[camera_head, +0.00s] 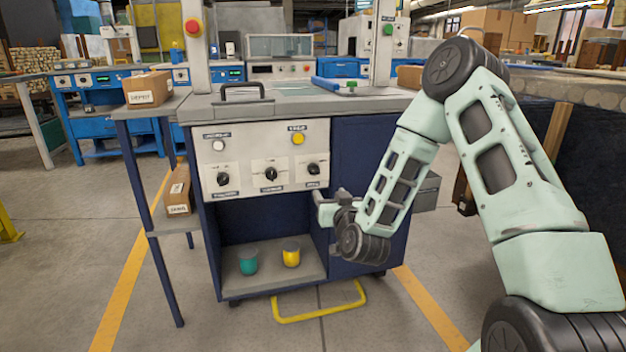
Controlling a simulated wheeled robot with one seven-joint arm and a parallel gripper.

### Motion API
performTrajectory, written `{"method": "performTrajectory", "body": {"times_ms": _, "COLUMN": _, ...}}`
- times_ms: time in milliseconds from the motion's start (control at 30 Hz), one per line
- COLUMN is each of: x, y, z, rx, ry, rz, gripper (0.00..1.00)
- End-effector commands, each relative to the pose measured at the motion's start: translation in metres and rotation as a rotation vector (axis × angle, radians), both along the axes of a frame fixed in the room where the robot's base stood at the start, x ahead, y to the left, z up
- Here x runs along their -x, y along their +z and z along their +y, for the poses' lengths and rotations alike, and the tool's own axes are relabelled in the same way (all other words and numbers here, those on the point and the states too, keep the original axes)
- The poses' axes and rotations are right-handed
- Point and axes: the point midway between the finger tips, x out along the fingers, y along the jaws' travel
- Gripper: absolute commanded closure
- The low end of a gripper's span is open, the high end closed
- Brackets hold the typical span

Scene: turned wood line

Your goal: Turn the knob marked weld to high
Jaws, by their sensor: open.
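The white control panel (260,148) on the blue cart carries three black knobs: the left knob (223,180), the middle knob (271,174) and the right knob (313,169). Each has a small dark label below it. The labels are too small to read, so I cannot tell which knob is marked weld or how each is set. My gripper (320,205) is open at the right side of the cart, just below and right of the right knob. It appears apart from the knobs, and its fingers are small and partly hard to make out.
A white button (219,146) and a yellow button (298,139) sit above the knobs. A teal cup (248,262) and a yellow cup (291,252) stand on the lower shelf. A side shelf holds a cardboard box (147,89). A yellow bar (322,316) juts out at floor level.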

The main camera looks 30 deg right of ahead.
Motion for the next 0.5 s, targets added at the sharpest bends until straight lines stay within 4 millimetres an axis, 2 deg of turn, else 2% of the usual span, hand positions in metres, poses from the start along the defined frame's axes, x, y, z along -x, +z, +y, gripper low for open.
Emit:
{"method": "performTrajectory", "body": {"times_ms": 100, "x": -0.025, "y": -0.001, "z": -0.008, "rx": 0.0, "ry": -0.002, "rz": -0.005, "gripper": 0.46}}
{"method": "performTrajectory", "body": {"times_ms": 500, "x": -0.104, "y": -0.003, "z": -0.03, "rx": 0.0, "ry": -0.001, "rz": -0.002, "gripper": 0.46}}
